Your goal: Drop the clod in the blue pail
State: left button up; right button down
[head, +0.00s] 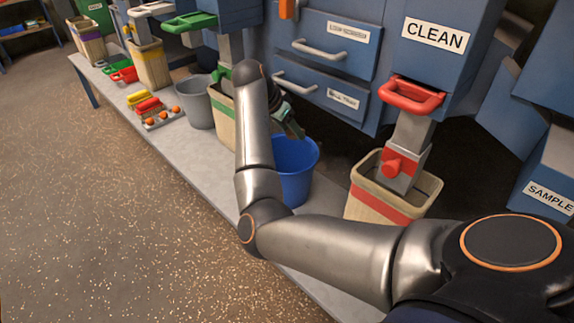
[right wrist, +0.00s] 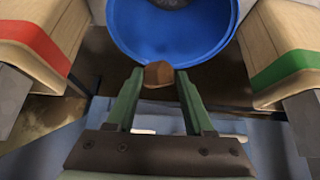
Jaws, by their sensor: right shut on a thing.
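The blue pail (head: 298,185) stands upright on the grey bench between two banded bins. It also shows at the top of the right wrist view (right wrist: 165,40). My right gripper (right wrist: 159,74) is shut on the brown clod (right wrist: 158,75), held between its green fingertips. In the right wrist view the clod shows against the pail's rim. In the head view the right gripper (head: 292,128) is above the pail's far side, partly hidden by my arm, and the clod cannot be made out. My left gripper is not in view.
A red-banded bin (head: 365,208) stands right of the pail, a green-banded bin (head: 222,125) left of it. Blue cabinets with drawers (head: 326,45) stand behind. A red handle (head: 411,95) juts out under CLEAN.

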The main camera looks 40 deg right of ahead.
jog(key=shift+c, duration=1)
grip_release()
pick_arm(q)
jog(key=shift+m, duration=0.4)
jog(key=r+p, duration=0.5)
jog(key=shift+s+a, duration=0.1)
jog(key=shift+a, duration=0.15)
pick_arm(e)
jog(key=v, duration=1.2)
jog(key=shift+r, duration=0.3)
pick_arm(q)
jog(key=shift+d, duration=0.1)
pick_arm(e)
jog(key=shift+a, duration=0.15)
jog(key=shift+a, duration=0.1)
